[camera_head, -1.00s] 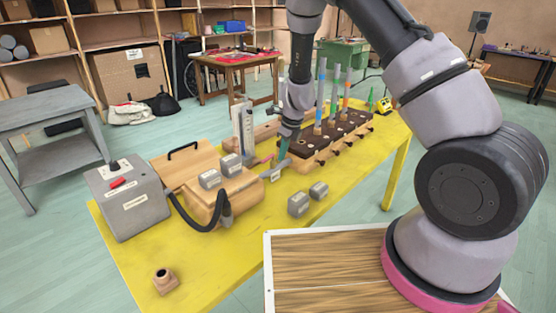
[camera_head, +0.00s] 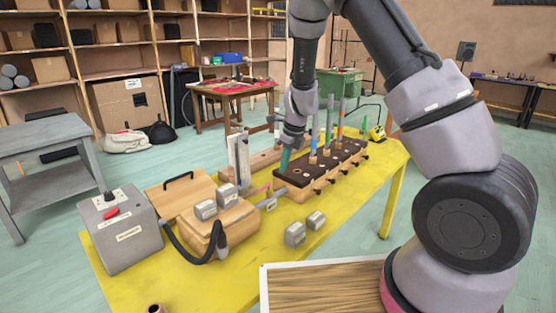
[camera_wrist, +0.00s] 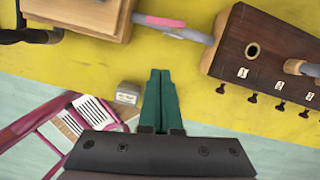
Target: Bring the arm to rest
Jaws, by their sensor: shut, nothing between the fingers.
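My gripper (camera_head: 284,161) hangs over the yellow table (camera_head: 247,289), at the left end of the dark-topped wooden block (camera_head: 292,178) that holds upright tubes. Its teal fingers are shut together with nothing between them. In the wrist view the shut fingers (camera_wrist: 160,98) point toward the table, apart from the dark block (camera_wrist: 235,62) on the right. My arm bends up and over from the lower right, and part of it is cut off by the top edge.
A grey control box (camera_head: 120,232), a wooden box (camera_head: 218,215) with a black hose, and several small grey blocks (camera_head: 295,234) stand on the table. A tall white gauge board (camera_head: 239,158) stands close left of my gripper. A grey side table (camera_head: 40,133) is at the left.

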